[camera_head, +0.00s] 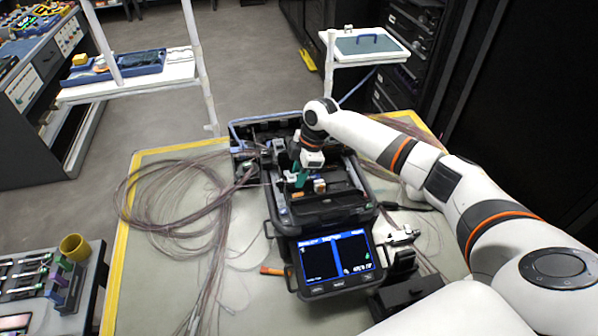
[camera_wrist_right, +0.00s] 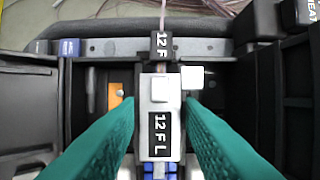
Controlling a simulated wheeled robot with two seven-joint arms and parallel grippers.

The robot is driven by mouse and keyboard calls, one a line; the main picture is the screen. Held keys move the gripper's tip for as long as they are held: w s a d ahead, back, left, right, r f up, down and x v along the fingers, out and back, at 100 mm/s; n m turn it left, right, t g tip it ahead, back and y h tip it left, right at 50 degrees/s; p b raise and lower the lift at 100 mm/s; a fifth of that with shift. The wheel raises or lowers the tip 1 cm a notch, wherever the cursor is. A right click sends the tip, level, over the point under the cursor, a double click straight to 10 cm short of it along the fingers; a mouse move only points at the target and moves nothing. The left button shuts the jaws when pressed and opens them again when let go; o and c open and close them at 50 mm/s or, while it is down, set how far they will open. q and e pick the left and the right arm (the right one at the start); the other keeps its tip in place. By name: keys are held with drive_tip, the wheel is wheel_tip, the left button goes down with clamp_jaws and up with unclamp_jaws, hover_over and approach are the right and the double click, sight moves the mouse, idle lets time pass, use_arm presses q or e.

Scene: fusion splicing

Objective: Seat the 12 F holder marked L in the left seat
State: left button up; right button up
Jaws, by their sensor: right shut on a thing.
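The 12 F holder marked L (camera_wrist_right: 159,115) is a pale grey block with a black "12 F L" label and a small white square on top. In the right wrist view it lies between the teal fingers of my right gripper (camera_wrist_right: 159,104), which is shut on it. A fibre with a black "12 F" tag (camera_wrist_right: 161,45) runs from its far end. In the head view my right gripper (camera_head: 298,178) reaches down into the splicer (camera_head: 330,217); the holder is too small to make out there. The left seat cannot be told apart under the holder. My left gripper is not in view.
The splicer's screen (camera_head: 338,258) faces front. Loose fibre coils (camera_head: 170,195) lie on the mat left of the splicer. A black device (camera_head: 402,270) stands right of the screen. The mat's front left is mostly clear. A yellow cup (camera_head: 74,247) stands on the left bench.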

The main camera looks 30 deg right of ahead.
drive_tip(key=shift+f, duration=0.1)
idle(0.4)
drive_tip(key=o, duration=1.1)
drive_tip(key=b+v, duration=0.2)
drive_tip(key=v, duration=1)
